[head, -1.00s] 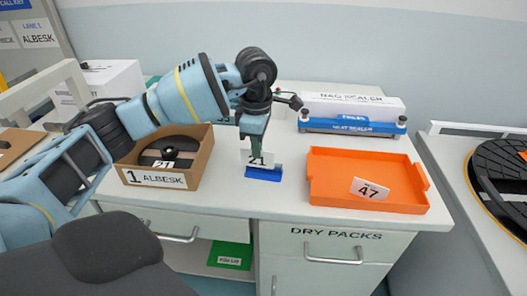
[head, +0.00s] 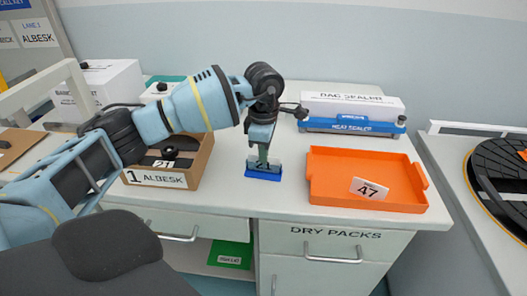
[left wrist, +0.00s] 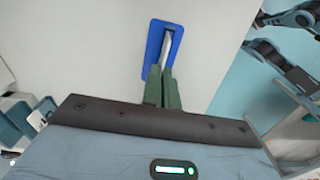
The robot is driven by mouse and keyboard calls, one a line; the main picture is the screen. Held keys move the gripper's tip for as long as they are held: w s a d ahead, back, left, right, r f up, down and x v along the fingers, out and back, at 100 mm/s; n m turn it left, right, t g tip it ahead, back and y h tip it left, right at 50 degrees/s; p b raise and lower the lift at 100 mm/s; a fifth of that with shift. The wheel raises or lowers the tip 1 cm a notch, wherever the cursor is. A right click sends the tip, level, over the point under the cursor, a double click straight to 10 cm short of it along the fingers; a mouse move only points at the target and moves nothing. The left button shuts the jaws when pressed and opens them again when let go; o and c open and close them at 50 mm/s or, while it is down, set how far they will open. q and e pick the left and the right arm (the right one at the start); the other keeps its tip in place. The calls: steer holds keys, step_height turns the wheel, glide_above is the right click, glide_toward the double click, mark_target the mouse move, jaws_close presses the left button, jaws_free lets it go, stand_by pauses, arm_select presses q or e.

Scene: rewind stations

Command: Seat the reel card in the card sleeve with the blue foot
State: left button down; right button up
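The reel card (head: 264,166), white and marked 21, stands upright at the blue foot (head: 262,174) of the card sleeve, near the table's front edge. My left gripper (head: 263,152) points straight down over it, shut on the card's upper part. In the left wrist view the green fingers (left wrist: 162,88) are close together at one end of the blue foot (left wrist: 153,57). The card's pale edge (left wrist: 165,48) lies inside the blue outline. How deep the card sits is hard to tell. My right gripper is not in view.
A cardboard box (head: 158,179) labelled 1 ALBESK, with a reel inside, stands left of the sleeve. An orange tray (head: 335,190) with a card 47 (head: 368,188) is to the right. The bag sealer (head: 350,108) is behind.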

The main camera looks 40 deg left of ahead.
arm_select(q)
steer(key=c, duration=2.1)
jaws_free()
steer(key=shift+f, duration=0.2)
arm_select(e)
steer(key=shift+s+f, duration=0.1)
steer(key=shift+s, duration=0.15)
arm_select(q)
steer(key=o, duration=0.4)
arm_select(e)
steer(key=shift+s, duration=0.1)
arm_select(q)
steer(key=shift+r, duration=0.6)
step_height(320, 180, up, 11)
steer(key=shift+r, duration=0.15)
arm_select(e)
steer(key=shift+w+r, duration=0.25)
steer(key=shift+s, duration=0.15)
